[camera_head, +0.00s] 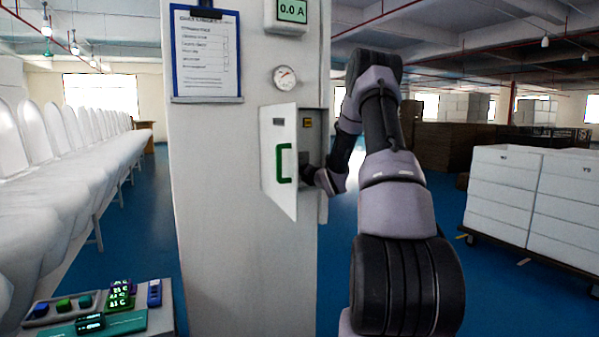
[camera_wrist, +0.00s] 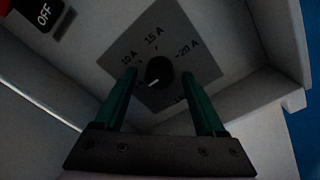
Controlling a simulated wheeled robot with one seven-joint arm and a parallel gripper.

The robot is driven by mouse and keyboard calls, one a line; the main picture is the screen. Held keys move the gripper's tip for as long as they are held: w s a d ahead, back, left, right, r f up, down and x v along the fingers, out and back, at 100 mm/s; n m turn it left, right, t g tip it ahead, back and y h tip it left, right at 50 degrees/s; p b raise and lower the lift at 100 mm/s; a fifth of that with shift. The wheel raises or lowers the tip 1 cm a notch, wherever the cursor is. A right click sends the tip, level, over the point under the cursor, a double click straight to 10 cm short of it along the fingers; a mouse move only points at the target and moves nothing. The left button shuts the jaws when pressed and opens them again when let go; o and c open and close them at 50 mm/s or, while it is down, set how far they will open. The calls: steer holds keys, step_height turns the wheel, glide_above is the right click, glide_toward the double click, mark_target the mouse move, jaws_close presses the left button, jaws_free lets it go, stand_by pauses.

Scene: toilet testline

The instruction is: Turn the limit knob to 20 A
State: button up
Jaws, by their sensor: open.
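The black limit knob (camera_wrist: 160,70) sits on a grey square dial plate (camera_wrist: 155,38) inside the cabinet box. Its plate reads 10 A at left, 15 A at the top and 20 A at right. A white mark on the knob faces lower left, not at 20 A. My gripper (camera_wrist: 158,74) is open, with one green finger on each side of the knob and visible gaps between. In the head view my wrist reaches into the box behind its open door (camera_head: 279,190); the fingers and knob are hidden there.
The door has a green handle (camera_head: 283,163) and stands open left of my wrist. A display (camera_head: 292,11) above reads 0.0 A, over a round gauge (camera_head: 285,78). An OFF label (camera_wrist: 44,14) is near the plate. Box walls enclose the knob closely.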

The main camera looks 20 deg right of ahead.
jaws_close()
